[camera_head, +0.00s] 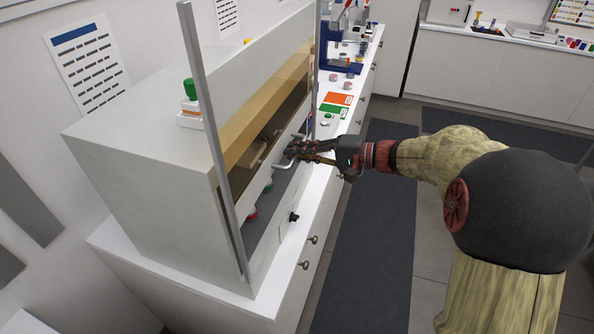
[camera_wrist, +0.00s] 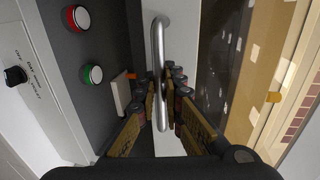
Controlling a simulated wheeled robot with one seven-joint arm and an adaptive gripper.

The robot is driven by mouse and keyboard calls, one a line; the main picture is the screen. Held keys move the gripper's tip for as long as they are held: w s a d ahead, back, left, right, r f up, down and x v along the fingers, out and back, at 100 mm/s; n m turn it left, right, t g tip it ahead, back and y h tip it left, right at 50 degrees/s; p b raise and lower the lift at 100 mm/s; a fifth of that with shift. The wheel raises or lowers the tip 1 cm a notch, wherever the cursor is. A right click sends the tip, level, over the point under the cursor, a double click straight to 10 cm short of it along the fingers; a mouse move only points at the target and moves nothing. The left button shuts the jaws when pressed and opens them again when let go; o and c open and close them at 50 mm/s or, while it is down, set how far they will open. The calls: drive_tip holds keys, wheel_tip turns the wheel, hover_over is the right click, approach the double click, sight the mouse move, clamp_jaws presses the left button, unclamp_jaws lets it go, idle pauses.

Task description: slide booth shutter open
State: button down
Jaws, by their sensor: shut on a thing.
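The booth (camera_head: 150,130) is a large white cabinet on the left in the head view, with metal rails at its front. Its shutter (camera_head: 265,120) shows a tan see-through panel and a pale lower bar with a metal handle (camera_head: 270,161). In the wrist view the handle (camera_wrist: 160,70) is a bent silver bar running up the middle. My gripper (camera_head: 293,150) is shut on the handle, and in the wrist view its fingers (camera_wrist: 163,108) lie on both sides of it. Dark booth interior shows below the bar, so the shutter stands partly raised.
A black knob (camera_head: 293,217) sits on the booth's lower front. Orange and green cards (camera_head: 335,105) and jars lie on the counter beyond. The floor mat (camera_head: 375,235) is clear.

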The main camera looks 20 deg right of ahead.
sight(281, 127)
wheel_tip(281, 127, up, 8)
drive_tip(key=shift+r+p, duration=0.1)
drive_tip(key=shift+p, duration=0.65)
drive_tip(key=c, duration=2.2)
unclamp_jaws()
drive_tip(key=shift+c, duration=0.2)
drive_tip(key=v, duration=1.2)
